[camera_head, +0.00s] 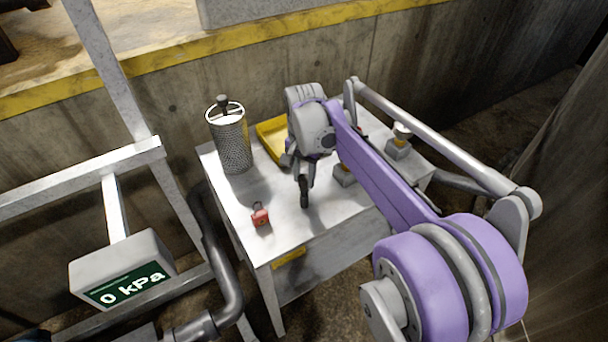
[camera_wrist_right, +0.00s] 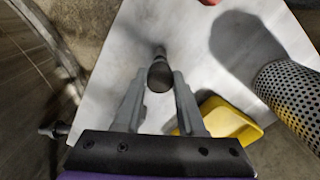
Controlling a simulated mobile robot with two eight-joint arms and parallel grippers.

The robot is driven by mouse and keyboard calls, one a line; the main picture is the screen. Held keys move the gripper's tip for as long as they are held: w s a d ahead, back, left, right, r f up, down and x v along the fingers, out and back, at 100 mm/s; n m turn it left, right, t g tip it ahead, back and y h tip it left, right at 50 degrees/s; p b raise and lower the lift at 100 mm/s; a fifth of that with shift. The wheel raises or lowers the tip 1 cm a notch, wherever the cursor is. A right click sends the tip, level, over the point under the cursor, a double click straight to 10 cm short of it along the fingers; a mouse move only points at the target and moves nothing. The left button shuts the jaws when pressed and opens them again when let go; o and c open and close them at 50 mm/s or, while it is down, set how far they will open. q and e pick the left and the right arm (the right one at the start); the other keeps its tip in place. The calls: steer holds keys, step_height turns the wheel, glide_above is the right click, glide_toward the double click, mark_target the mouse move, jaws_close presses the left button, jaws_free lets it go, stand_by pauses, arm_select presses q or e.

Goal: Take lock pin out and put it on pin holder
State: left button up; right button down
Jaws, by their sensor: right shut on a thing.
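My right gripper (camera_head: 304,183) hangs over the white table (camera_head: 228,200), its fingers pointing down. In the right wrist view, the fingers (camera_wrist_right: 160,88) are shut on a dark, round-ended pin (camera_wrist_right: 160,74), apparently the lock pin. In the head view this dark pin (camera_head: 304,196) hangs below the fingertips; I cannot tell its exact height above the tabletop. A small grey block (camera_head: 343,178) stands just right of the gripper, partly hidden by my arm. I cannot tell which block is the pin holder.
A perforated metal cylinder (camera_head: 233,148) stands at the table's back left. A yellow tray (camera_head: 270,137) lies beside it, partly behind my arm. A red padlock (camera_head: 260,216) lies near the front left edge. A gauge box (camera_head: 122,268) reading 0 kPa stands left of the table.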

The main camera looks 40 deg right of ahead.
steer(key=shift+f+b, duration=0.75)
steer(key=shift+f, duration=0.5)
steer(key=shift+c, duration=2.2)
jaws_free()
steer(key=shift+c, duration=0.4)
steer(key=shift+r+p, duration=2.4)
steer(key=shift+r, duration=1.2)
